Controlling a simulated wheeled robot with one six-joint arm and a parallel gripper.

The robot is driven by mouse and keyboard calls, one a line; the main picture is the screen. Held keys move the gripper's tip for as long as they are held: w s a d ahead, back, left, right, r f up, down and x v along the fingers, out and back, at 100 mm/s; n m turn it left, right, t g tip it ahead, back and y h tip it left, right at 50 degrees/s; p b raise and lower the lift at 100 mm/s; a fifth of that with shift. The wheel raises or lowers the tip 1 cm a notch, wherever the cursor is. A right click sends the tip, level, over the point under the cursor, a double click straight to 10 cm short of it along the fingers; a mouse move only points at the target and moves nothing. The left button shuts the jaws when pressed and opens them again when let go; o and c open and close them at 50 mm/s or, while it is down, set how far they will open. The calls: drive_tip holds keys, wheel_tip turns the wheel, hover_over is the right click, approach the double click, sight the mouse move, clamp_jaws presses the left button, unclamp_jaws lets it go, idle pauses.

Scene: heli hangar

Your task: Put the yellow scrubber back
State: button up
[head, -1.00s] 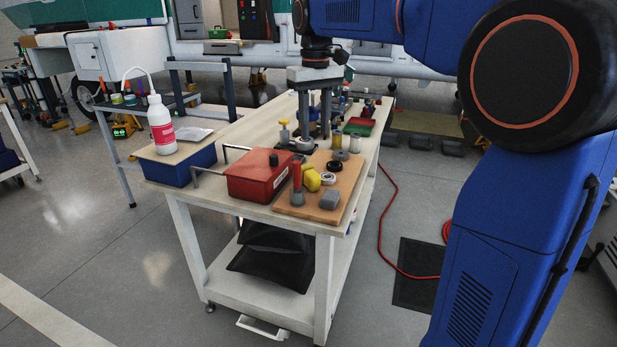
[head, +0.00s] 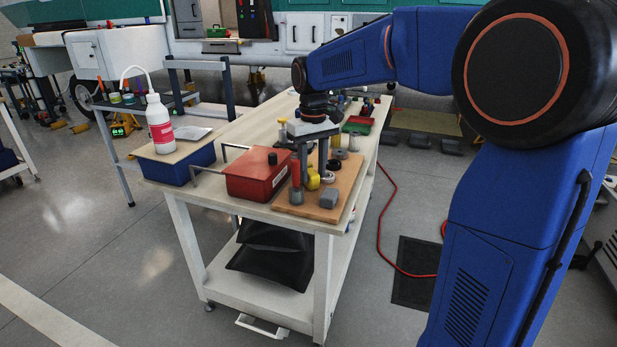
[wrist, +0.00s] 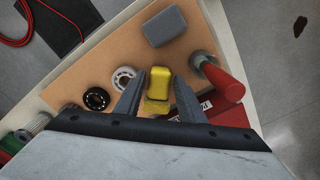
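The yellow scrubber (head: 313,180) sits on the wooden board (head: 285,209) at the near end of the bench. In the wrist view the scrubber (wrist: 159,84) lies between the two fingers of my gripper (wrist: 160,76), with a small gap visible on each side. My gripper (head: 313,172) is open and points down over the board, partly hiding the scrubber in the head view. The fingertips' exact height beside it is hard to tell.
A red-handled tool (head: 296,183) stands close to the scrubber, by a red box (head: 256,177). A grey block (head: 328,198), a black ring (wrist: 96,98) and a pale ring (wrist: 124,77) share the board. A white bottle (head: 160,125) stands on a blue bin (head: 180,168).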

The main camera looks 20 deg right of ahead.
drive_tip(key=shift+f, duration=0.85)
clamp_jaws()
drive_tip(key=shift+r, duration=0.1)
